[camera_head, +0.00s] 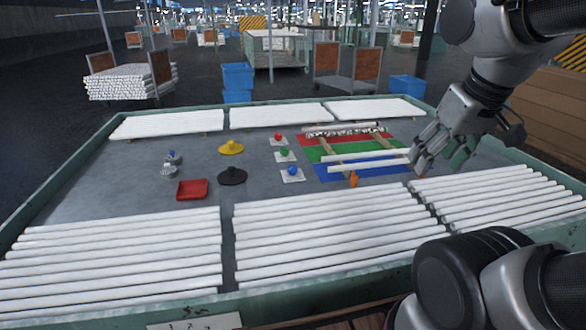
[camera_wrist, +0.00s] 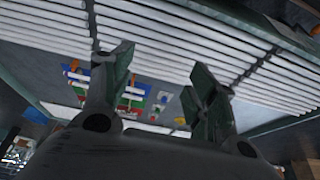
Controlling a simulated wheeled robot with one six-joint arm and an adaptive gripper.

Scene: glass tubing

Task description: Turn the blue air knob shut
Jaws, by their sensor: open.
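A blue knob (camera_head: 292,170) sits on a small white plate, in a row with a green knob (camera_head: 284,153) and a red knob (camera_head: 278,136), each on its own plate. A smaller blue-topped grey fitting (camera_head: 171,155) stands farther left. I cannot tell which blue piece is the air knob. My gripper (camera_head: 440,160) is open near the right end of the coloured strips, right of the knob row and apart from it. In the wrist view my gripper's two fingers (camera_wrist: 163,78) are spread with nothing between them. The small plates show tiny and blurred between them.
White tubes (camera_head: 330,240) cover the near table side; more lie along the far edge. Tubes rest over red, green and blue strips (camera_head: 390,171) near my gripper. An orange piece (camera_head: 354,179), red tray (camera_head: 193,190), yellow disc (camera_head: 231,147) and black disc (camera_head: 232,177) stand on the grey top.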

